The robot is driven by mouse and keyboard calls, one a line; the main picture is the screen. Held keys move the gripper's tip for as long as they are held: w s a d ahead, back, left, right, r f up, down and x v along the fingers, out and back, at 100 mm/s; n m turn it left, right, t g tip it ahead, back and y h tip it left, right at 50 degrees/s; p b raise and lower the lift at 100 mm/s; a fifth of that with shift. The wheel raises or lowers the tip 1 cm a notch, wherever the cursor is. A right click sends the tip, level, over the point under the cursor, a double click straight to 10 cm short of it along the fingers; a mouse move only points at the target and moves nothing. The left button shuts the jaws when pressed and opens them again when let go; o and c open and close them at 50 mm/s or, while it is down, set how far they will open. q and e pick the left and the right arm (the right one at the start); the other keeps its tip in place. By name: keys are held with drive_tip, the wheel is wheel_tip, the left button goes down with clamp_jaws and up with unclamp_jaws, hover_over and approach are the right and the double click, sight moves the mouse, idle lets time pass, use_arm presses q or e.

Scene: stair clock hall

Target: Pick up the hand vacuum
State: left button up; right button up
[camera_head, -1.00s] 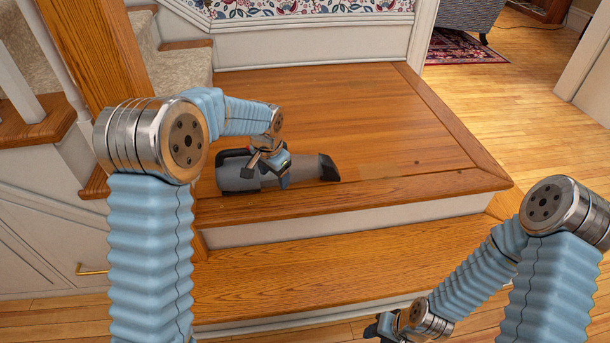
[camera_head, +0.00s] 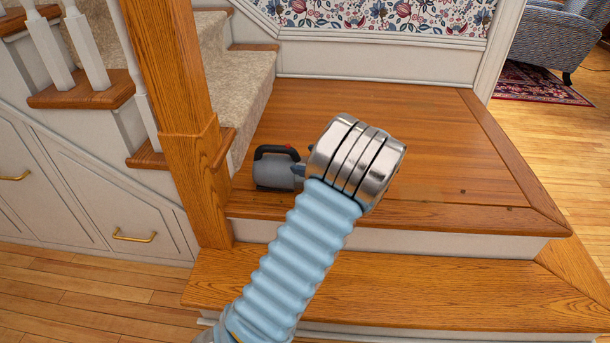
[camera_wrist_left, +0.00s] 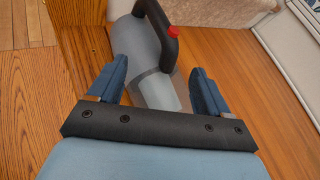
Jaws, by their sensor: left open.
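The grey hand vacuum (camera_head: 272,174) lies on the wooden stair landing, close to its left front corner. Its black handle with a red button shows, and its right part is hidden behind my left arm. In the left wrist view the vacuum (camera_wrist_left: 140,45) runs between and beyond the fingers of my left gripper (camera_wrist_left: 158,70). That gripper is open, with one blue finger on each side of the grey body; I cannot tell if they touch it. In the head view my left wrist joint mostly hides the gripper. My right gripper is not in view.
The wooden newel post (camera_head: 182,120) and carpeted stairs (camera_head: 222,80) stand left of the vacuum. A lower wooden step (camera_head: 420,285) lies in front of the landing (camera_head: 430,140). A patterned wall (camera_head: 385,18) closes the back.

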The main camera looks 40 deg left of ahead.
sight(293, 157)
use_arm(q)
drive_tip(key=b+x, duration=0.1)
drive_tip(key=x, duration=0.4)
drive_tip(key=shift+w+a, duration=0.15)
drive_tip(key=shift+a, duration=0.15)
drive_tip(key=shift+d, duration=0.1)
clamp_jaws()
drive_tip(key=shift+s+f, duration=0.15)
drive_tip(key=shift+s, duration=0.05)
idle(0.7)
